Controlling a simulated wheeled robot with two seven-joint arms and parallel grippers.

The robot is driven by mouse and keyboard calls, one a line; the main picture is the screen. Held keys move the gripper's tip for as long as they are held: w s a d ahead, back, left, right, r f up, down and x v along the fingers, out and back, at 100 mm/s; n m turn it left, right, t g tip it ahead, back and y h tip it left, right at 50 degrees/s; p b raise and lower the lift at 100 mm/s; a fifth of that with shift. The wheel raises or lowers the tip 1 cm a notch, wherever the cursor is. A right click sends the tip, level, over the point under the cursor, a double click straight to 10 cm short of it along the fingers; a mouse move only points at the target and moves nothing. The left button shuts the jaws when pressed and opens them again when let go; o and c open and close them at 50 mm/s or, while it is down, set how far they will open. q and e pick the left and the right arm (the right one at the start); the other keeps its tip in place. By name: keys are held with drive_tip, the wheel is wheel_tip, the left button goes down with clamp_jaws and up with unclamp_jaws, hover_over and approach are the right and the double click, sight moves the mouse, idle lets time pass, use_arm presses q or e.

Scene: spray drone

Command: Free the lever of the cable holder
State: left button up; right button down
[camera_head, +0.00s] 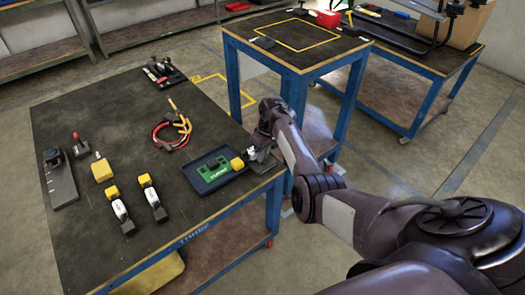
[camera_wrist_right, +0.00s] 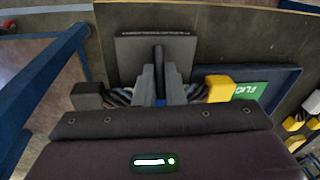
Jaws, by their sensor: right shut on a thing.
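The cable holder (camera_wrist_right: 132,52) is a flat dark plate at the table's right edge, with a thin dark upright lever (camera_wrist_right: 158,56) on it. In the head view the holder (camera_head: 265,165) is partly hidden by my arm. My right gripper (camera_wrist_right: 160,82) is shut on the lever, its grey fingers close together around it. The gripper also shows in the head view (camera_head: 259,151). A cable with a yellow connector (camera_wrist_right: 219,88) and a black connector (camera_wrist_right: 88,95) passes behind the fingers; its middle is hidden. My left gripper is not in view.
A dark blue tray (camera_head: 197,186) with a green board (camera_head: 214,169) lies beside the holder. A red and yellow cable coil (camera_head: 172,132), two black-white-yellow tools (camera_head: 119,209) and a black stand (camera_head: 60,178) are on the table (camera_head: 120,120). Its front middle is clear.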

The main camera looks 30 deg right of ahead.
drive_tip(key=t+p, duration=0.2)
drive_tip(key=p, duration=0.1)
drive_tip(key=s+r+t+p, duration=0.1)
drive_tip(key=p, duration=0.3)
drive_tip(key=shift+s+t, duration=0.3)
drive_tip(key=shift+t, duration=0.1)
drive_tip(key=shift+s+d+t+p, duration=0.1)
drive_tip(key=shift+s+t+p, duration=0.05)
drive_tip(key=shift+t+p, duration=0.35)
drive_tip(key=shift+s+f+t+y, duration=0.15)
drive_tip(key=shift+s+t+y, duration=0.15)
drive_tip(key=shift+t, duration=0.5)
drive_tip(key=shift+s+d+f+n+t, duration=0.15)
drive_tip(key=shift+s+n+t, duration=0.15)
drive_tip(key=shift+t, duration=0.6)
drive_tip(key=shift+s+t, duration=0.15)
drive_tip(key=shift+t, duration=0.45)
drive_tip(key=shift+y, duration=0.3)
drive_tip(key=c, duration=1.5)
unclamp_jaws()
